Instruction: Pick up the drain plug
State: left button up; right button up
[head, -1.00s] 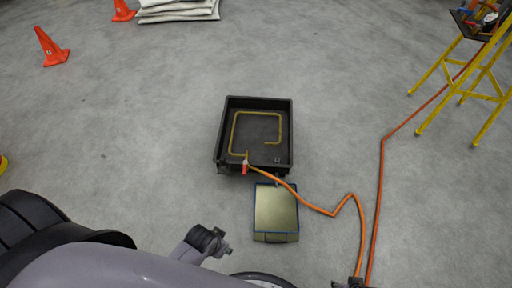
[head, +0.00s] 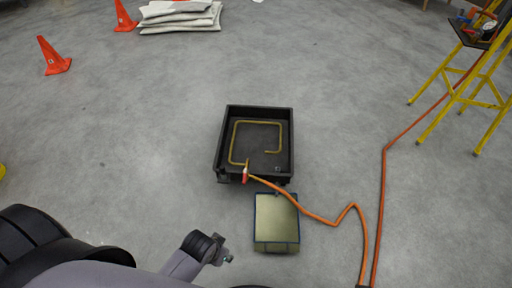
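A black rectangular pan (head: 223,140) sits on the floor near the middle of the head view, with a bent yellow-brown pipe (head: 236,140) inside. A small dark fitting (head: 277,169) shows at its front right inner corner. I cannot tell whether this is the drain plug, and no other plug stands out. My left gripper (head: 226,257) is at the bottom, in front and left of the pan and apart from it. It is small and seen edge-on, so its opening is unclear. My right gripper is not visible.
An orange hose (head: 320,216) runs from a red fitting (head: 245,176) at the pan's front. A yellow stand (head: 458,98) is right. Cones (head: 53,57) and folded pale sheets (head: 180,18) are at the back left.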

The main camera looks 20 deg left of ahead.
aim_at(222, 169)
jog(key=u, duration=1)
